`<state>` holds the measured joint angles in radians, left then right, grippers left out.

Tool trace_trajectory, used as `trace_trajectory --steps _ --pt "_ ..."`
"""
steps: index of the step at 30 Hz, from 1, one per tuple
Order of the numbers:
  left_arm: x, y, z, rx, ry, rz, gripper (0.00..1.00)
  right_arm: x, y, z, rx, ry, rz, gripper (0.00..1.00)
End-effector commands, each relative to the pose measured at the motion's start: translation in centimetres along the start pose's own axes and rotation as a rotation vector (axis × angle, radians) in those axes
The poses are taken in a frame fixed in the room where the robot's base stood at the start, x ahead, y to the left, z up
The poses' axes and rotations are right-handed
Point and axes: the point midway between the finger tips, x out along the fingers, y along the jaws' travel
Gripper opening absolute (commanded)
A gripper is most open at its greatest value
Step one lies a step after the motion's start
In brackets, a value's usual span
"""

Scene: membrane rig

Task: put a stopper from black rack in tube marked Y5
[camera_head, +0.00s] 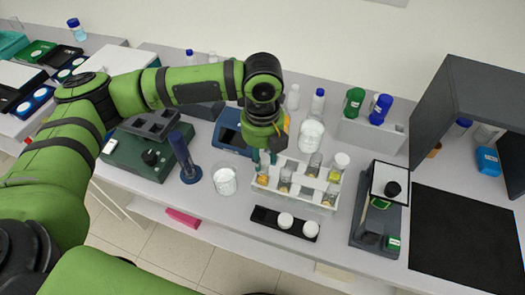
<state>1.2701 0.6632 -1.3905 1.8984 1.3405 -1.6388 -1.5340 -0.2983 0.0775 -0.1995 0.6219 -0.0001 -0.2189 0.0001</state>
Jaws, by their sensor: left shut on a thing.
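The black rack (264,217) lies on the bench front, with two white stoppers (285,220) in its middle and right part; its left part is bare. Behind it stands a white tube rack (322,200) holding several glass tubes with yellow or amber contents. The markings are too small to read, so I cannot tell which tube is Y5. My left gripper (264,157) points down over the back left of the tube rack, shut on a stopper that its fingers mostly hide. My right gripper is out of view.
A glass beaker (224,181) and a blue cylinder stand (184,157) are left of the rack. A white beaker (311,134) stands behind it. A balance-like device (379,215) and a black mat (468,240) are at the right. A blue device (231,134) sits behind my gripper.

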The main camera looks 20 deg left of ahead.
Motion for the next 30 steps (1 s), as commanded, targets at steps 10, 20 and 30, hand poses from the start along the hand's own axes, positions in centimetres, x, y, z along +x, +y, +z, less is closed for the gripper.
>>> trace_trajectory --steps 10,20,30 --pt "0.04 -0.02 -0.02 0.001 0.000 0.000 0.20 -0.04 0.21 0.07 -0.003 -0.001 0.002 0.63" --pt "0.46 -0.02 -0.02 0.001 0.000 0.000 0.20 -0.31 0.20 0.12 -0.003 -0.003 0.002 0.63" --pt "0.66 -0.03 -0.02 0.001 0.000 -0.001 0.61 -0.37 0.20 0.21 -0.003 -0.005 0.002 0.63"
